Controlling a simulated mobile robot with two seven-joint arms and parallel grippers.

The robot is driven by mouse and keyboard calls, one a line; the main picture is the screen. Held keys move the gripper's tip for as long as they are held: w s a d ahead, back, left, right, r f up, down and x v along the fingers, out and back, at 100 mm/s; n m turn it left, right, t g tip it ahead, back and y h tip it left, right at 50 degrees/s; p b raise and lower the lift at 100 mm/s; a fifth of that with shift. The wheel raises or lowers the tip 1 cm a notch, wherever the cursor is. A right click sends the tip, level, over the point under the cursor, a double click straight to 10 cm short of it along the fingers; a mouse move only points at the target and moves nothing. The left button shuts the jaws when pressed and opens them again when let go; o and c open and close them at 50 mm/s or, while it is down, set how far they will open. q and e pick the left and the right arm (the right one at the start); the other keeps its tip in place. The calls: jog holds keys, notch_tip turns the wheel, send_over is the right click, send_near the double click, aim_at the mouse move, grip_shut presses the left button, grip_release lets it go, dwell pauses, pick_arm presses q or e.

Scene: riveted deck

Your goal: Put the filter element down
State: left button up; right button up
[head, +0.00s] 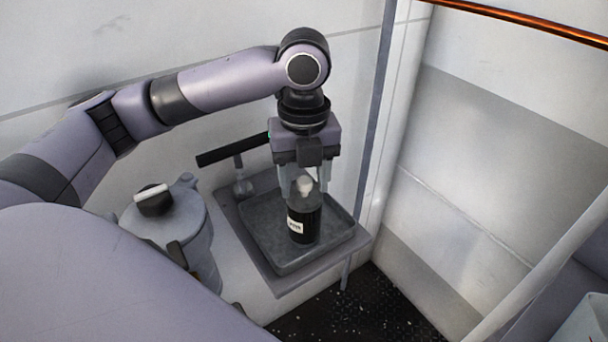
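The filter element, a black cylinder (304,222) with a white label and a pale knob on top, stands upright in a shallow grey tray (273,262). My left gripper (305,187) points straight down over it. Its fingers are spread on either side of the pale knob, with gaps to the knob; it looks open. Whether a fingertip touches the black body is hard to see.
A grey lidded canister (203,250) with a black and white knob stands left of the tray. A black lever (232,150) sticks out behind it. White wall panels (500,170) close in the back and right. Dark deck (375,305) shows below.

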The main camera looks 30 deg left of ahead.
pick_arm(q)
notch_tip(320, 180, up, 8)
jog(key=shift+f+p, duration=0.1)
jog(key=shift+p, duration=0.4)
dwell(0.6)
